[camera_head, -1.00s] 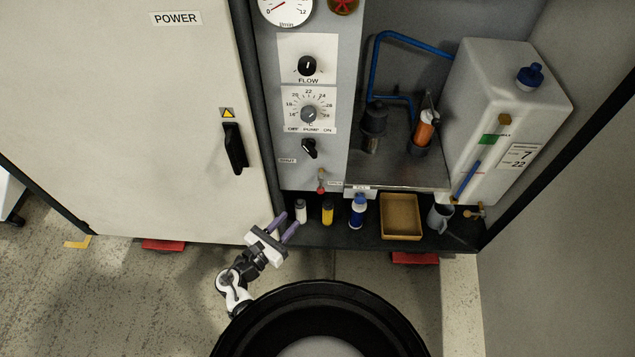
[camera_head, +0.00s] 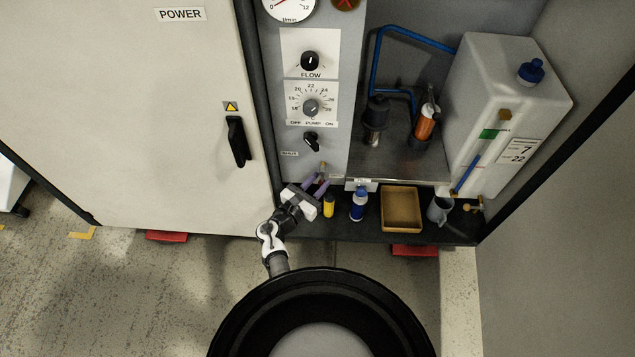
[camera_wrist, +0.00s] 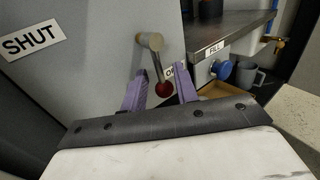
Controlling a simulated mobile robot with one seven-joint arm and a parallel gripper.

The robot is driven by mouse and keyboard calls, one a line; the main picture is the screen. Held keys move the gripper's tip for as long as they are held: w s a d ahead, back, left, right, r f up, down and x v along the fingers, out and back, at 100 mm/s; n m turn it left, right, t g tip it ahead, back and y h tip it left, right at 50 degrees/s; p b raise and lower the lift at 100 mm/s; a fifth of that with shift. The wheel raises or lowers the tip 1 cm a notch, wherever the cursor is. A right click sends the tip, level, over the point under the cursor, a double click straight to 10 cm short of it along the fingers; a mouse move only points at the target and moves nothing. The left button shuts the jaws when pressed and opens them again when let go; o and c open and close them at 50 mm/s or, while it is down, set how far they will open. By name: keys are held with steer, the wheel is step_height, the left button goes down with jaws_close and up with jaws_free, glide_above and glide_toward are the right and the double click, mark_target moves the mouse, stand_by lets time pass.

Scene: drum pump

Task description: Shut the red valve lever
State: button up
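The red valve lever has a metal pivot (camera_wrist: 151,41) and a thin arm ending in a red ball knob (camera_wrist: 164,89). In the wrist view it hangs down, leaning slightly right, beside a partly hidden label (camera_wrist: 169,72) starting with "O". A "SHUT" label (camera_wrist: 31,40) is at the upper left. My gripper (camera_wrist: 161,84) is open, its purple fingers on either side of the red knob; contact cannot be told. In the head view my gripper (camera_head: 315,184) is at the panel's lower edge, just below the valve pivot (camera_head: 322,166), and hides the knob.
A shelf below holds a yellow bottle (camera_head: 328,206), a blue-capped bottle (camera_head: 358,205), a tan tray (camera_head: 401,229) and a grey jug (camera_head: 440,210). A metal ledge (camera_wrist: 236,28) juts out right of the lever. A cabinet door (camera_head: 150,120) stands left.

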jaws_close()
